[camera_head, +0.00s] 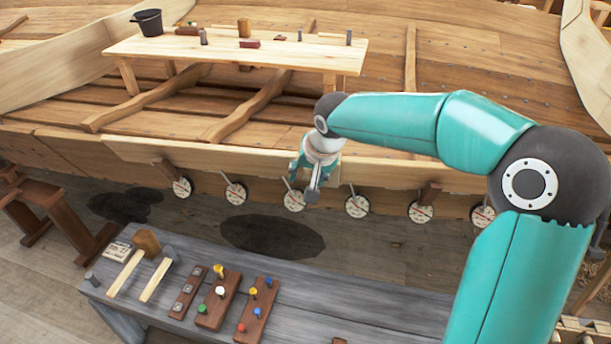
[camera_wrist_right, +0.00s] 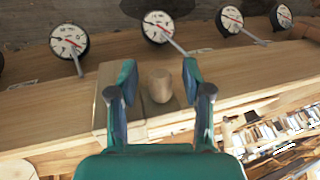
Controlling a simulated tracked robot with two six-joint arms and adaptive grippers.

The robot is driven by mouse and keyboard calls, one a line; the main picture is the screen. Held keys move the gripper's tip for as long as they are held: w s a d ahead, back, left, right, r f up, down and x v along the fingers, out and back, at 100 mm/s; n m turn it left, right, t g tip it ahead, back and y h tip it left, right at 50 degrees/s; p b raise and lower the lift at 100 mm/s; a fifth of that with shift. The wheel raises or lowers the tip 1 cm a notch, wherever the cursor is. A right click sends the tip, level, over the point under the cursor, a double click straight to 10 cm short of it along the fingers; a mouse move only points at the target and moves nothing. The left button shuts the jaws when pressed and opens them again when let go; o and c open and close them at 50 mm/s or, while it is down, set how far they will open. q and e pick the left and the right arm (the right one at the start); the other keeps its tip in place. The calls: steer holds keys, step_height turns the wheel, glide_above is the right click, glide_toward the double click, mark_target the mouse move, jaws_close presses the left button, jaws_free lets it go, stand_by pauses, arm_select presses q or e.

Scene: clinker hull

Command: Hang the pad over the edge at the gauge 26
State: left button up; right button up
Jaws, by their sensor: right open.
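My right gripper (camera_head: 308,178) is at the hull's plank edge, above one of the middle gauges (camera_head: 294,201). In the right wrist view its fingers (camera_wrist_right: 160,77) are open, one on each side of a round wooden knob. The knob rises from a pale wooden block, which looks like the pad (camera_wrist_right: 150,113), lying at the plank edge (camera_wrist_right: 45,118). I see no clear finger contact with the knob. A gauge (camera_wrist_right: 158,27) is just beyond the pad. The gauge numbers are too small to read. In the head view the gripper hides the pad. My left gripper is out of view.
Several round gauges hang along the plank; dark brown blocks (camera_head: 166,168) (camera_head: 429,194) sit at two of them. A grey bench (camera_head: 370,305) in front holds mallets (camera_head: 147,243) and peg boards (camera_head: 218,300). A pale table (camera_head: 180,48) with a black bucket (camera_head: 148,22) stands inside the hull.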

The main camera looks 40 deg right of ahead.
steer(key=shift+s+r, duration=0.2)
steer(key=shift+r, duration=0.3)
steer(key=v, duration=1.1)
steer(key=shift+f, duration=0.2)
